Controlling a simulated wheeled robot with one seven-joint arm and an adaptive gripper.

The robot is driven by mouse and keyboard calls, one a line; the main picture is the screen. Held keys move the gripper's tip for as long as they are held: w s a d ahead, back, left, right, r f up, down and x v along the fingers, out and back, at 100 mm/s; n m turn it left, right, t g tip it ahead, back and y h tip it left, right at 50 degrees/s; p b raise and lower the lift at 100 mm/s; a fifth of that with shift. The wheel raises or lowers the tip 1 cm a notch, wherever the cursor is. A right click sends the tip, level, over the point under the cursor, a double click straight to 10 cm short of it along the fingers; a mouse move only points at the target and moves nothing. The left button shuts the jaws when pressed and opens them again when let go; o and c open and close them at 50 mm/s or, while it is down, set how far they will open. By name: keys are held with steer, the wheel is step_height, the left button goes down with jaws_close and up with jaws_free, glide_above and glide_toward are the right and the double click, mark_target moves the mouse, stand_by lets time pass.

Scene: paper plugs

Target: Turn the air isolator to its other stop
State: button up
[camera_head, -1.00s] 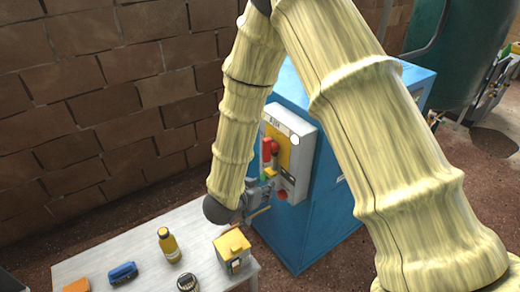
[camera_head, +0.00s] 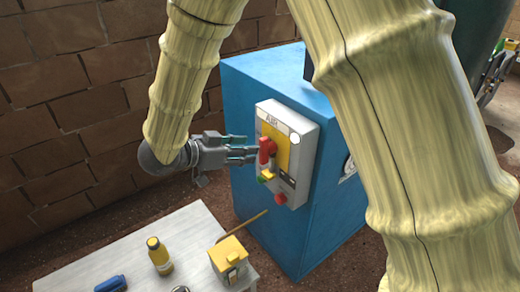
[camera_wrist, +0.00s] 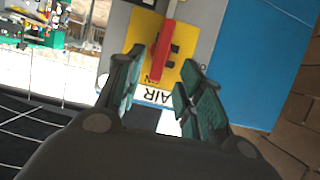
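The air isolator is a red handle (camera_head: 265,150) on a yellow plate (camera_head: 282,148), on a grey panel (camera_head: 303,155) headed "AIR". It also shows in the wrist view (camera_wrist: 168,38), where the plate appears upside down with "ON" near the label. The handle looks roughly upright in the head view. My gripper (camera_head: 247,148) is just left of the handle at about its height, pointing at the panel. In the wrist view my gripper (camera_wrist: 163,62) has its fingers apart, with the handle showing ahead in the gap. Nothing is held. Whether a fingertip touches the handle cannot be told.
The panel is on a blue cabinet (camera_head: 305,235). Green (camera_head: 261,179) and red (camera_head: 280,198) buttons are low on the panel. A grey table (camera_head: 190,235) in front bears a yellow bottle (camera_head: 159,256), a yellow box (camera_head: 228,258) and a blue item (camera_head: 111,284). A brick wall stands behind.

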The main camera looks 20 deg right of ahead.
mark_target(265, 148)
steer(key=x, duration=0.6)
steer(key=shift+d, duration=0.2)
steer(key=shift+f, duration=0.1)
jaws_close()
